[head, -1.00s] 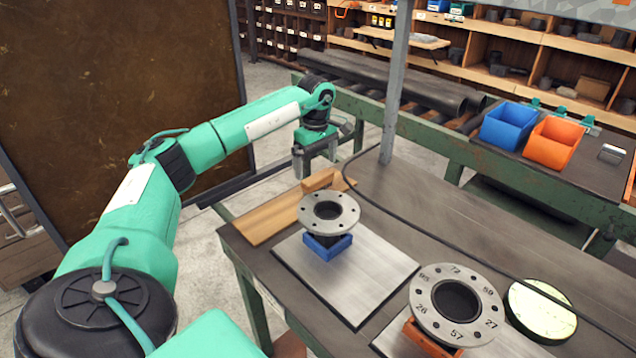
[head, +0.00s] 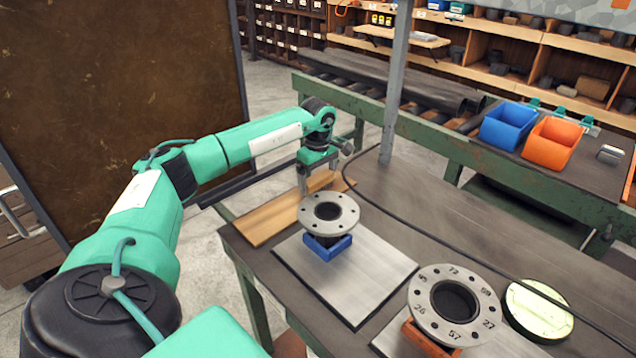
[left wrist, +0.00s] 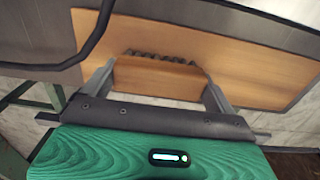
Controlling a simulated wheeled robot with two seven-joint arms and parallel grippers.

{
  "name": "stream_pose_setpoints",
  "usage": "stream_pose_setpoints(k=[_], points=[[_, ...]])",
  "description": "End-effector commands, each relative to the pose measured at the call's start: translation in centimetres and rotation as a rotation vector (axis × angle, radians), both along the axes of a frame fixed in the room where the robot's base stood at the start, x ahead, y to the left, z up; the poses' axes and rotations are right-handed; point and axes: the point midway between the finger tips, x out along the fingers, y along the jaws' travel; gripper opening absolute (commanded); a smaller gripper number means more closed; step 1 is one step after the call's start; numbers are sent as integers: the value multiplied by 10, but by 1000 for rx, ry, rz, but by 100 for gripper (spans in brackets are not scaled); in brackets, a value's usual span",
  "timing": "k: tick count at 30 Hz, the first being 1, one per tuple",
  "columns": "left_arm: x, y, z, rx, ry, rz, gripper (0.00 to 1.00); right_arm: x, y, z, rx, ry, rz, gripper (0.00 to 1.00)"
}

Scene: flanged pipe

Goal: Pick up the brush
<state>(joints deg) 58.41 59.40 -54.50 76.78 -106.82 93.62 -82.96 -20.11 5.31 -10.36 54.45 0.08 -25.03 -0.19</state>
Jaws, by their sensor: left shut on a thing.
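The brush (head: 319,182) is a brown wooden block at the far left corner of the workbench, by a wooden board (head: 275,218). In the left wrist view the brush (left wrist: 158,80) lies between my two fingers, with dark bristle tufts along its far edge. My left gripper (head: 317,178) is shut on the brush, with one finger at each end. In the head view the fingers partly hide the brush. I cannot tell whether the brush is clear of the board beneath. My right gripper is not in view.
A flanged pipe (head: 329,211) on a blue block stands close in front of the left gripper. A second flange (head: 424,302) is at the front right. A black cable (head: 430,240) runs across the bench, and a grey post (head: 396,90) rises behind. Blue and orange bins stand farther back.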

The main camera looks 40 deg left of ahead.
Motion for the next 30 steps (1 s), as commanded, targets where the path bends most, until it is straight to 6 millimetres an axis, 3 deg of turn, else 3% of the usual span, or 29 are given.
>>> stream_pose_setpoints(k=[8,13,24,30], points=[[0,0,8,0,-1,0,66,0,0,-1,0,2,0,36],[1,0,30,1,-4,1,66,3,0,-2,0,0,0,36],[1,0,129,-1,-6,1,66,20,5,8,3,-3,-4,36],[1,0,172,0,-4,0,66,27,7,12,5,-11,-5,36]])
